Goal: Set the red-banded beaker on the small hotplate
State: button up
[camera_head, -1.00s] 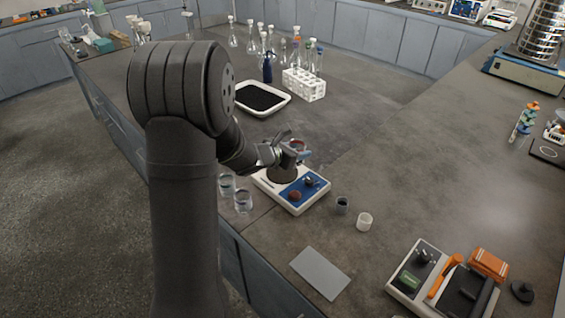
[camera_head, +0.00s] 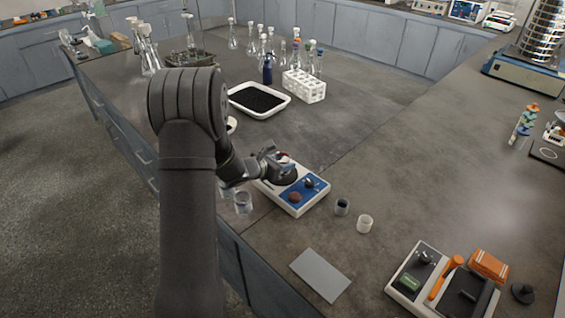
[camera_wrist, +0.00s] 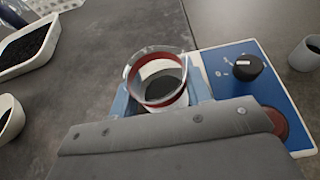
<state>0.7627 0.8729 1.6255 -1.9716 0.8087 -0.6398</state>
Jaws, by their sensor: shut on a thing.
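The red-banded beaker (camera_wrist: 158,77) is a clear glass with a red ring near its rim, upright in the wrist view. My gripper (camera_wrist: 160,98) is shut on it, with a blue finger on each side. In the head view my gripper (camera_head: 279,163) is low over the back part of the small hotplate (camera_head: 296,204), which has a blue panel, a dark knob and a red-brown disc. The hotplate also shows in the wrist view (camera_wrist: 225,55). The beaker's base and the heating plate below it are mostly hidden, so I cannot tell whether they touch.
A glass beaker (camera_head: 243,203) stands left of the hotplate. A white tray of black grains (camera_head: 287,101) and a white rack (camera_head: 304,87) stand behind. A grey sheet (camera_head: 320,274) lies in front.

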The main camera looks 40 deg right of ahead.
jog(key=o, duration=1)
jog(key=shift+f, duration=0.1)
jog(key=shift+a+r, duration=0.2)
jog(key=shift+r, duration=0.05)
jog(key=v, duration=1.1)
jog(key=shift+a, duration=0.35)
jog(key=shift+d, duration=0.1)
